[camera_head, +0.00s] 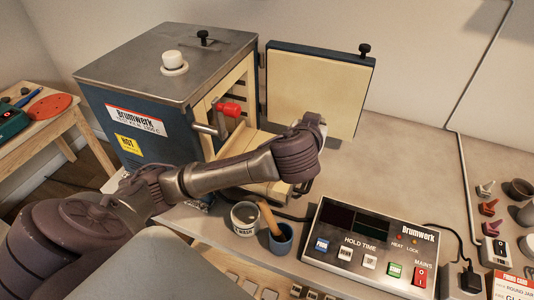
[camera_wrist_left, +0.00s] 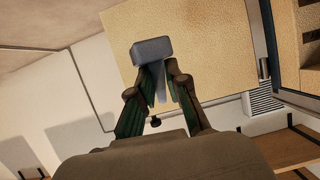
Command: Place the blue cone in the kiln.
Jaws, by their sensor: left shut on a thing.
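The kiln (camera_head: 125,85) stands at the left of the bench, its front opening facing right. Its door (camera_head: 320,88) stands wide open, pale lining showing. My left gripper (camera_head: 314,124) is in front of the open door, to the right of the kiln opening. In the left wrist view my left gripper (camera_wrist_left: 158,88) is shut on the blue cone (camera_wrist_left: 151,50). The cone's blue-grey block end sticks out past the fingertips and its tapered part lies between the fingers. In the head view the gripper hides most or all of the cone. My right gripper is not in view.
A controller box (camera_head: 368,245), a white pot (camera_head: 244,217) and a blue cup (camera_head: 281,240) stand in front. More small cones (camera_head: 488,207) are at the far right.

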